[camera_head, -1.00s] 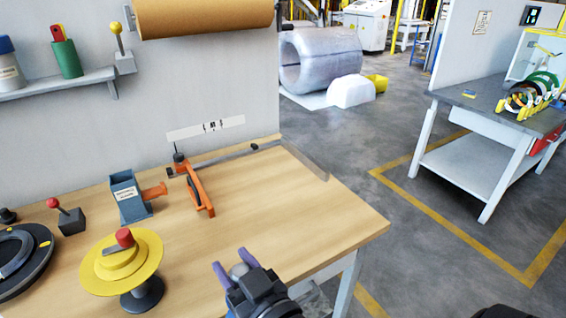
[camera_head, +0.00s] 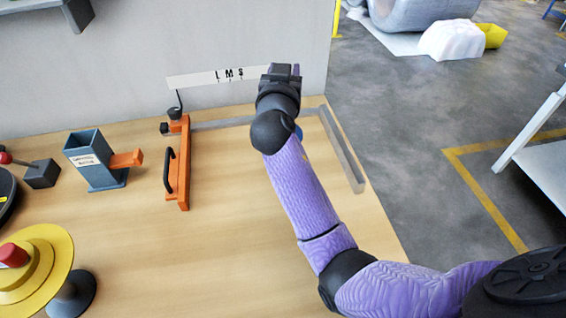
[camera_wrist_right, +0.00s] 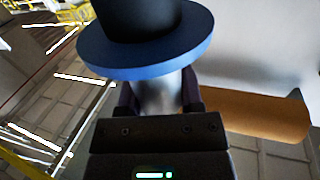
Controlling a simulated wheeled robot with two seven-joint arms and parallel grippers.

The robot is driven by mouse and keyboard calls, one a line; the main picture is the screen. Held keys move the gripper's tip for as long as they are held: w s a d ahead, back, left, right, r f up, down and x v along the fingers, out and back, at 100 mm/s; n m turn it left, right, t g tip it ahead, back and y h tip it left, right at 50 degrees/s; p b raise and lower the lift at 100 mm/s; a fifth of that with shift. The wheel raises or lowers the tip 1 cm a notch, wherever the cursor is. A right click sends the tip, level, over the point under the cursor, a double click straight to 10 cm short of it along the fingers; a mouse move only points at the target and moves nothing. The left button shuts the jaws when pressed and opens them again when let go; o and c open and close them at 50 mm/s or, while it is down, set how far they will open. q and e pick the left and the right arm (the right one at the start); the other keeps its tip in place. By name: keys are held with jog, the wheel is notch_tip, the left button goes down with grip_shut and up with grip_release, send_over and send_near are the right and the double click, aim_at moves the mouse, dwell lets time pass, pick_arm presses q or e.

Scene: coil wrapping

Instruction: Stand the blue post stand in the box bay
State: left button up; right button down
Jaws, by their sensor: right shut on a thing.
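The blue post stand (camera_wrist_right: 185,55) shows large in the right wrist view, with a wide blue disc, a black part beyond it and a grey post between my fingers. My right gripper (camera_wrist_right: 158,98) is shut on that post. In the head view my right gripper (camera_head: 284,72) is over the back of the table, in front of the wall strip marked L M S. My wrist hides most of the stand there; a small blue patch shows beside it. Metal rails (camera_head: 342,150) border the table's back right corner; I cannot tell whether this is the box bay. My left gripper is out of view.
An orange clamp-like tool (camera_head: 180,165) with a black handle stands left of my arm. A blue-grey holder (camera_head: 95,160) and a yellow disc stand (camera_head: 40,262) are further left. The wooden table (camera_head: 190,245) is clear in the middle front.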

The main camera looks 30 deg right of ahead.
notch_tip(320, 180, down, 10)
jog(key=b, duration=0.4)
jog(key=shift+a+r, duration=0.15)
jog(key=shift+r, duration=0.15)
jog(key=shift+c, duration=1.6)
grip_release()
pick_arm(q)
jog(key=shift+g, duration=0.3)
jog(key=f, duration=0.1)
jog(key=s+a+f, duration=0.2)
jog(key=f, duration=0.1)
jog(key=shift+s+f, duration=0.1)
pick_arm(e)
jog(key=shift+o, duration=0.4)
